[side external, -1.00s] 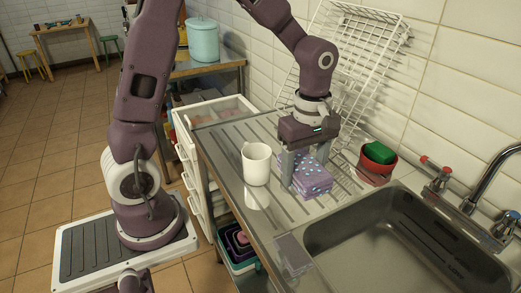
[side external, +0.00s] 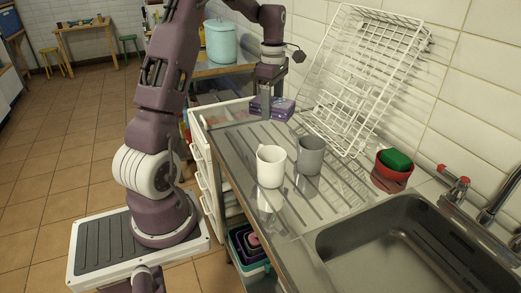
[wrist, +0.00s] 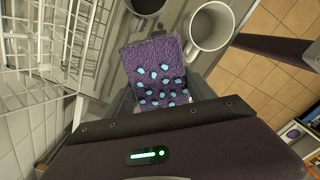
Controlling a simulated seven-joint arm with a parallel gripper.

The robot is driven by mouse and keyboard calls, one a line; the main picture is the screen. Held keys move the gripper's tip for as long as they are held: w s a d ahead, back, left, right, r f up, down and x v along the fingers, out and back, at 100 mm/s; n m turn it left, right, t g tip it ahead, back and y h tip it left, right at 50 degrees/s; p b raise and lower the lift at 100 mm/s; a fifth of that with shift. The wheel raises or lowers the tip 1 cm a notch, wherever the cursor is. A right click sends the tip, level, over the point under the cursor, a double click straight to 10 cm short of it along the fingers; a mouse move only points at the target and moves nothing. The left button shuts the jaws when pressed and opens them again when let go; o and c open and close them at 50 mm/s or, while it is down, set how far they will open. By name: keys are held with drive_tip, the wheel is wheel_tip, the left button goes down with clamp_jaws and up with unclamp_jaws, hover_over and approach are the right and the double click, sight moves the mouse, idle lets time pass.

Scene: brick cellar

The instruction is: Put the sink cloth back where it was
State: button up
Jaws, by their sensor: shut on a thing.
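The sink cloth (side external: 272,108) is a folded purple cloth with light blue dots. My gripper (side external: 267,98) is shut on it at the far end of the steel drainboard (side external: 229,141). In the wrist view the cloth (wrist: 157,78) sits between the fingers, its dotted face toward the camera. I cannot tell whether its underside touches the drainboard or hangs just above it. The sink (side external: 420,235) is at the near right, well away from the cloth.
A white mug (side external: 270,167) and a grey mug (side external: 311,155) stand on the drainboard. A white wire rack (side external: 362,75) leans on the wall. A red pot (side external: 391,176) holds a green sponge (side external: 397,159) by the sink.

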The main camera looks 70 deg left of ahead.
drive_tip(key=shift+n, duration=0.6)
drive_tip(key=a, duration=0.1)
drive_tip(key=s+a, duration=0.1)
drive_tip(key=a, duration=0.2)
drive_tip(key=shift+s+a+f, duration=0.25)
drive_tip(key=shift+s+a, duration=0.05)
drive_tip(key=shift+s, duration=0.1)
wheel_tip(320, 180, down, 15)
drive_tip(key=shift+d+r, duration=0.1)
drive_tip(key=shift+r, duration=0.05)
drive_tip(key=o, duration=1.2)
